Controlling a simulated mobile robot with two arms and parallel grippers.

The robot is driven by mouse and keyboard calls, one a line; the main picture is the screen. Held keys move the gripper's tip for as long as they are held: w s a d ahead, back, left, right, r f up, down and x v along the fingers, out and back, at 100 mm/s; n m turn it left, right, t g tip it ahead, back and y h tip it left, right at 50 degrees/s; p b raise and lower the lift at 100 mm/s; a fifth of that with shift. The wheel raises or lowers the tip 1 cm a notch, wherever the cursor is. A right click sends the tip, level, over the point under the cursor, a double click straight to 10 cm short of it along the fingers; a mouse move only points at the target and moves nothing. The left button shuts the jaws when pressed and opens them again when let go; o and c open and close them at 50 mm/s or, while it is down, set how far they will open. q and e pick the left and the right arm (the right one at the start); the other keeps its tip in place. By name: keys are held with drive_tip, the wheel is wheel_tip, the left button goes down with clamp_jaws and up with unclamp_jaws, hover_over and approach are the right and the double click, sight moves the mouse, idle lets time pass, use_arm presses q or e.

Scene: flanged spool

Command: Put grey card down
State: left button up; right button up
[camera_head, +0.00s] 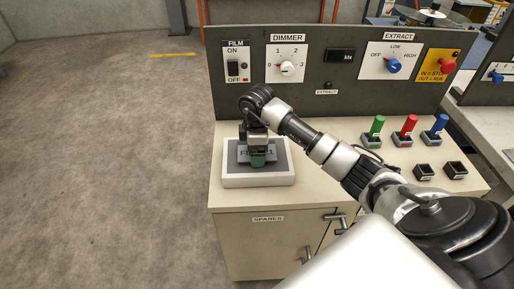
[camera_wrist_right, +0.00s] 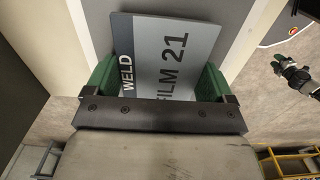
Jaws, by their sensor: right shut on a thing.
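The grey card (camera_wrist_right: 172,52), lettered "WELD" and "FILM 21" with a dark band on one side, is between the green fingers of my right gripper (camera_wrist_right: 158,82). In the head view my right gripper (camera_head: 257,158) points down over a white tray (camera_head: 230,181) with a dark grey inset, and the card (camera_head: 244,154) shows around it. I cannot tell whether the card touches the inset. In the wrist view a small dark gripper-like part, probably my left gripper (camera_wrist_right: 288,68), shows at the right edge, too small to read.
A dark panel behind carries a FILM switch (camera_head: 233,68), a DIMMER knob (camera_head: 287,68), an EXTRACT knob (camera_head: 393,66) and a red button (camera_head: 447,65). Green, red and blue handles (camera_head: 410,124) and two black sockets (camera_head: 424,172) stand at the right. Open floor lies left of the cabinet (camera_head: 262,240).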

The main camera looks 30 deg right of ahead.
drive_tip(key=o, duration=0.7)
drive_tip(key=shift+f, duration=0.15)
drive_tip(key=shift+o, duration=0.2)
wheel_tip(320, 180, up, 12)
drive_tip(key=shift+r, duration=0.2)
drive_tip(key=shift+a, duration=0.1)
